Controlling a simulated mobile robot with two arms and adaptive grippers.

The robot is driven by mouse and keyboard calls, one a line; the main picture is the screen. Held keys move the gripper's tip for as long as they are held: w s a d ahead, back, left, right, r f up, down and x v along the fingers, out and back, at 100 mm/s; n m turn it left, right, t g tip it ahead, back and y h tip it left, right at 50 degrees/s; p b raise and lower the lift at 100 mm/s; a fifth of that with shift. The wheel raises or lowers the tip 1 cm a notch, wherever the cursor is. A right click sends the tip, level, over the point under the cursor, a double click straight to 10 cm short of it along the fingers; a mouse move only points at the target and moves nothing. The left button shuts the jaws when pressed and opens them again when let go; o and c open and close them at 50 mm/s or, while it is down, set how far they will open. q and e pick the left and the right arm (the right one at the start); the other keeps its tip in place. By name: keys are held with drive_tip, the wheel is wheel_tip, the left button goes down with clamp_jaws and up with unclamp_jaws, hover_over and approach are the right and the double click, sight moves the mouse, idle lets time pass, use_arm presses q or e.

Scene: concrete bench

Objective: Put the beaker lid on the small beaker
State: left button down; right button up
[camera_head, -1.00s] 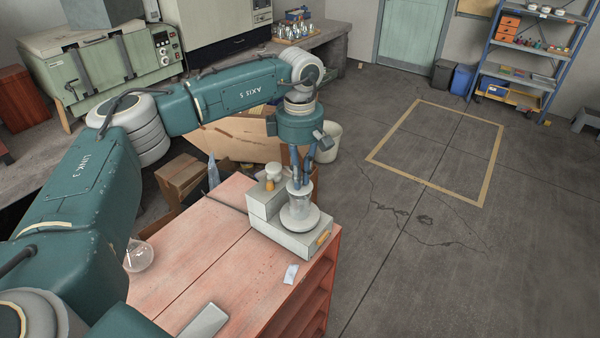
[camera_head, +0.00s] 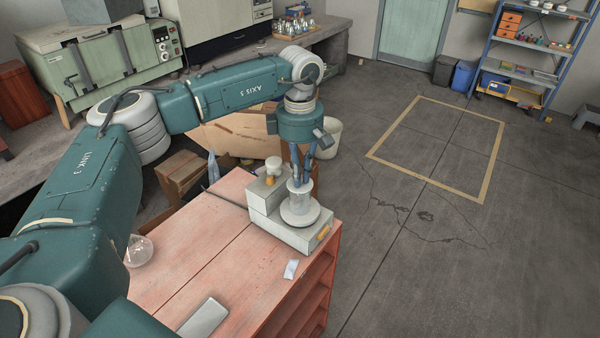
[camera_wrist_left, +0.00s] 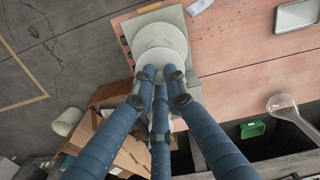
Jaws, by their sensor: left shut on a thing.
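My left gripper (camera_head: 300,178) is above the grey bench device at the far corner of the red bench. Its fingers are shut on a small pale round piece (camera_head: 299,190), seemingly the beaker lid. In the left wrist view the fingertips (camera_wrist_left: 160,75) close at the near edge of pale round shapes. A wider pale disc (camera_head: 300,216) lies below on the device. I cannot make out a separate small beaker; the fingers and held piece cover that spot. Whether the held piece touches what is beneath is unclear. My right gripper is not in view.
The grey device (camera_head: 287,233) has a raised back block with a white knob (camera_head: 273,163) and an orange part beside the gripper. The bench middle is clear.

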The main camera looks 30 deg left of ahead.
use_arm(q)
drive_tip(key=shift+f, duration=0.2)
idle(0.4)
drive_tip(key=c, duration=1.3)
unclamp_jaws()
drive_tip(key=shift+r, duration=0.1)
drive_tip(key=shift+r+p, duration=2)
drive_tip(key=shift+r, duration=1.45)
drive_tip(key=shift+f, duration=0.1)
